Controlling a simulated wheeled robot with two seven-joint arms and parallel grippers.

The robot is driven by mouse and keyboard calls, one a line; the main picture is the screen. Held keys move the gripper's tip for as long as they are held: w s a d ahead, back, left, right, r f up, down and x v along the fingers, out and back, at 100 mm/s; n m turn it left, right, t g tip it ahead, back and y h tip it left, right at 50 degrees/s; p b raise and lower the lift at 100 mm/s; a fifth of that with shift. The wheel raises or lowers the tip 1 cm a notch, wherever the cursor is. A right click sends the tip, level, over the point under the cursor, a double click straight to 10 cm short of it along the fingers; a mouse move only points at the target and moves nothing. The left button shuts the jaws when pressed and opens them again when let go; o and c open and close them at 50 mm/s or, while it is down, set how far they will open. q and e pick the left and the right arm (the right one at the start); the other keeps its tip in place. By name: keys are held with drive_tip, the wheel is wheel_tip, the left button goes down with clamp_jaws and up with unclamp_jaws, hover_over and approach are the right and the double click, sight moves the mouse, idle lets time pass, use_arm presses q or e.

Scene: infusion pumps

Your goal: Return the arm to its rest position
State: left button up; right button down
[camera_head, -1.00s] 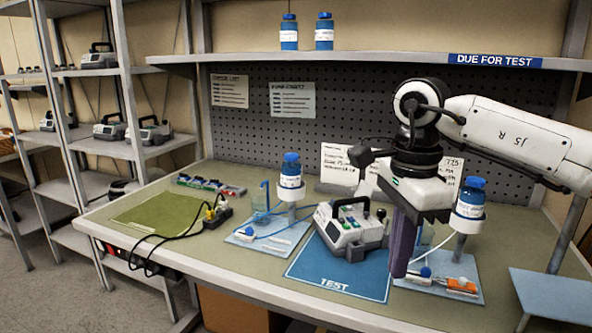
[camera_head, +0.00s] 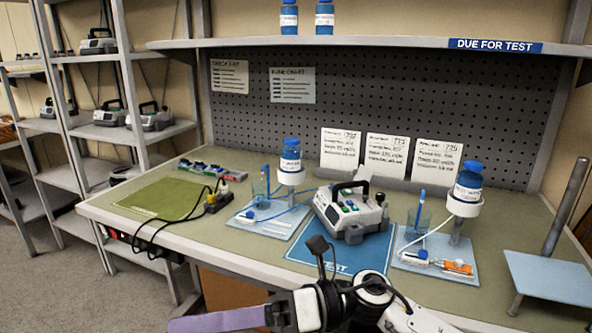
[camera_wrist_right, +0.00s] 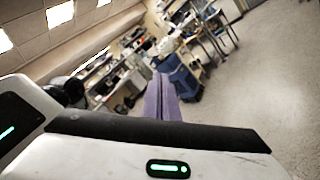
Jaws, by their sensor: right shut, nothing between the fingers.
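My right arm comes in at the bottom of the head view. My right gripper (camera_head: 218,321), with purple fingers, points left below the bench's front edge and is shut and empty. In the right wrist view its purple fingers (camera_wrist_right: 162,98) lie together, with the room beyond them and nothing held. A white and grey infusion pump (camera_head: 350,212) stands on the blue TEST mat (camera_head: 308,247), apart from my gripper. My left gripper is not in view.
Two bottle stands with blue bottles (camera_head: 290,160) (camera_head: 468,182) flank the pump. A black cable (camera_head: 165,225) hangs over the bench's front edge at left. A light blue side table (camera_head: 550,278) stands at right. Shelves with pumps (camera_head: 108,114) stand at left.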

drive_tip(key=w+d+f+m+t+y, duration=0.1)
drive_tip(key=w+d+m+t+y, duration=0.15)
drive_tip(key=m+t, duration=0.55)
drive_tip(key=w+d+f+m+t+y, duration=0.15)
drive_tip(key=w+m+t, duration=0.3)
drive_tip(key=m, duration=0.45)
drive_tip(key=w+d+f+m+t+h, duration=0.2)
drive_tip(key=d+f+m+t+h, duration=0.6)
drive_tip(key=d+f+m+h, duration=0.55)
drive_tip(key=s+d+f+m+g+h, duration=0.2)
drive_tip(key=s+d+f+m, duration=0.2)
drive_tip(key=s+f, duration=0.2)
drive_tip(key=s+d+f+m+g+h, duration=0.2)
drive_tip(key=s+d+f+m+g, duration=0.1)
drive_tip(key=s+f, duration=0.4)
drive_tip(key=s+d+f+m+g+h, duration=0.2)
drive_tip(key=s+d+f+m, duration=0.3)
drive_tip(key=f, duration=0.6)
drive_tip(key=shift+s+f+m+g, duration=0.35)
drive_tip(key=shift+s+f+m, duration=0.05)
drive_tip(key=shift+s+m, duration=0.8)
